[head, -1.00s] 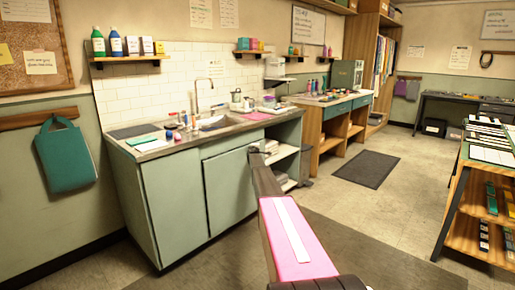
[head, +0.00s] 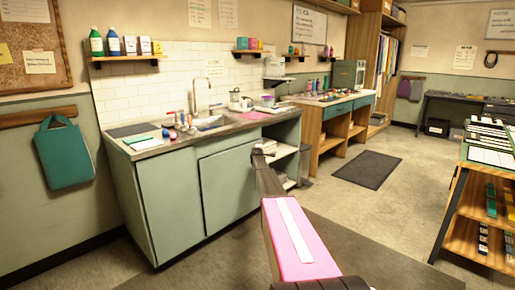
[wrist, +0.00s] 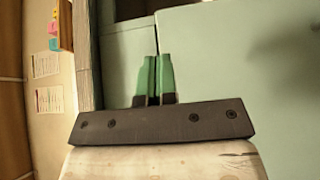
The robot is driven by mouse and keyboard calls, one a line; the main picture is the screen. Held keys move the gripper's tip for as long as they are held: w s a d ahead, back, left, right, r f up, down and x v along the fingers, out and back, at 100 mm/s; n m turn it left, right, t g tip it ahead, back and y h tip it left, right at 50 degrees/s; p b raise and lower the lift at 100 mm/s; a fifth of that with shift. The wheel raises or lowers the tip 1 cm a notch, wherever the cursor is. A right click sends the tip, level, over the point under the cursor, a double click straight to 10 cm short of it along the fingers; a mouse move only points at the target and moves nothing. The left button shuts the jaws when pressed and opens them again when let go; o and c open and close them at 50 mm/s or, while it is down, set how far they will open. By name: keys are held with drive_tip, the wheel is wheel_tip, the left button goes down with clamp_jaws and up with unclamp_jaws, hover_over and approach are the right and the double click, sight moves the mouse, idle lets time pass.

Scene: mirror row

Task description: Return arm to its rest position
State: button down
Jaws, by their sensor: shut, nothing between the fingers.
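My arm reaches forward from the bottom middle of the head view, with a pink link nearest the camera. My gripper (head: 257,153) shows small and dark at its far end, in front of the sink cabinet (head: 228,187). In the wrist view my gripper (wrist: 155,78) has its two green fingers side by side, shut, with nothing held. A dark bar with screws lies below the fingers. Pale green cabinet panels (wrist: 235,75) fill the background behind them. How far the fingertips are from the panels is hard to tell.
The sink counter (head: 150,152) carries bottles, jars and a kettle. Open shelves (head: 283,166) stand right of the cabinet doors. A wooden shelf unit (head: 470,225) stands at the right. The floor (head: 385,205) between is clear, with a dark mat (head: 367,169).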

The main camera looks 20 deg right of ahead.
drive_tip(key=s+d, duration=0.3)
drive_tip(key=s, duration=0.4)
drive_tip(key=shift+d, duration=0.2)
drive_tip(key=s+a+f+m+g+y, duration=0.2)
drive_tip(key=s+a+f+m+g, duration=0.2)
drive_tip(key=s+a, duration=0.8)
drive_tip(key=s+a+f+m+g+y, duration=0.3)
drive_tip(key=s+a, duration=1)
drive_tip(key=s, duration=2)
drive_tip(key=s+a+f+m+g+y, duration=0.3)
drive_tip(key=s+a+g, duration=0.6)
drive_tip(key=s, duration=1.4)
drive_tip(key=a+f+m, duration=0.2)
drive_tip(key=a, duration=0.1)
drive_tip(key=shift+s+a+m, duration=0.2)
drive_tip(key=shift+m, duration=0.1)
